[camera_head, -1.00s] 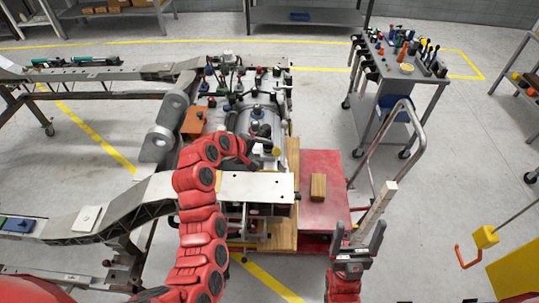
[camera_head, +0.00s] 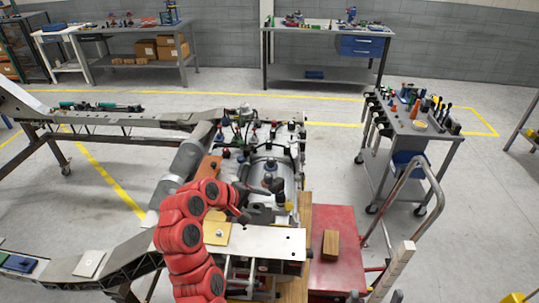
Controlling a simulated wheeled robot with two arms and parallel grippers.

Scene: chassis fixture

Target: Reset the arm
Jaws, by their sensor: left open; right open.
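My red left arm rises from the bottom of the head view and bends over the chassis frame (camera_head: 120,262). Its dark left gripper (camera_head: 246,203) is open beside the grey machine unit (camera_head: 268,172), just above the flat silver plate (camera_head: 262,243). Whether it touches the unit I cannot tell.
A red cart (camera_head: 336,225) carries a wooden block (camera_head: 331,243). Its grey handle (camera_head: 436,190) rises on the right. A tool trolley (camera_head: 412,130) stands behind it. Workbenches (camera_head: 330,36) line the back wall.

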